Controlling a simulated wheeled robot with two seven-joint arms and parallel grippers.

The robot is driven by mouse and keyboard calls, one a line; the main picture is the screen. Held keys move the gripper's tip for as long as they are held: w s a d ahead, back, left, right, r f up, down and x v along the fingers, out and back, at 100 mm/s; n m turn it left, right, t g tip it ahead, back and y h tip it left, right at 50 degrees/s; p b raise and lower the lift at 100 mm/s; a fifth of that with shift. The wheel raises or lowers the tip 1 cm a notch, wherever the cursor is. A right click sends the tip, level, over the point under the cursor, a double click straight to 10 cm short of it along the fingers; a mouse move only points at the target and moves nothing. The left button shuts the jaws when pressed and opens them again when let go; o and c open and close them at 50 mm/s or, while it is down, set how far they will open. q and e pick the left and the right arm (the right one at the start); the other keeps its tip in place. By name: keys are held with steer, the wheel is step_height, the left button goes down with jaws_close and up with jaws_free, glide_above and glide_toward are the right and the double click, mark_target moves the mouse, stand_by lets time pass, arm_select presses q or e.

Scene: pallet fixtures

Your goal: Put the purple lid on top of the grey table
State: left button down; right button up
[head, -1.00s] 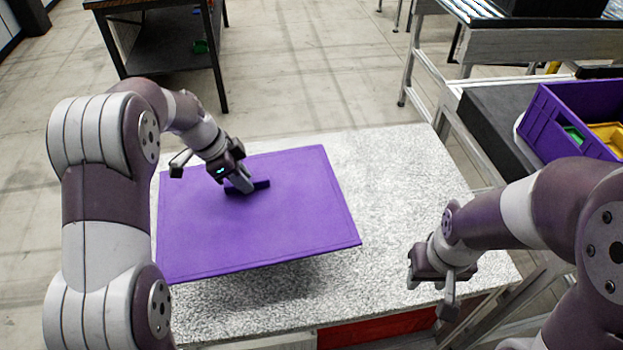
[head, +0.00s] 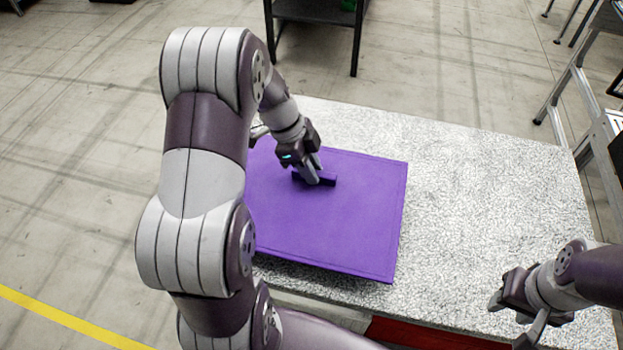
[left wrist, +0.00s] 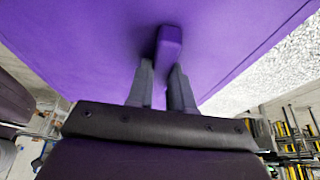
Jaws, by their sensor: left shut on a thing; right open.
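The purple lid (head: 345,228) is a flat rectangular panel with a raised handle (head: 329,181) in its middle. My left gripper (head: 313,177) is shut on that handle. The left wrist view shows the fingers (left wrist: 166,82) at the handle (left wrist: 170,45), with the lid (left wrist: 85,40) filling the upper part. The lid is over the left part of the grey speckled table (head: 480,190). A dark shadow shows under its front edge; I cannot tell whether any part touches the table. My left arm hides the lid's left side. My right gripper (head: 515,318) is open and empty by the table's front right.
The right half of the tabletop is clear. Something red (head: 430,335) shows below the table's front edge. A dark shelf table (head: 318,12) stands behind, and a metal frame (head: 570,90) is at the right. A yellow line (head: 70,322) marks the floor at left.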

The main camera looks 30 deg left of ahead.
arm_select(q)
step_height(320, 180, down, 4)
steer(key=shift+r, duration=0.1)
steer(key=shift+f, duration=0.25)
steer(key=c, duration=1)
jaws_free()
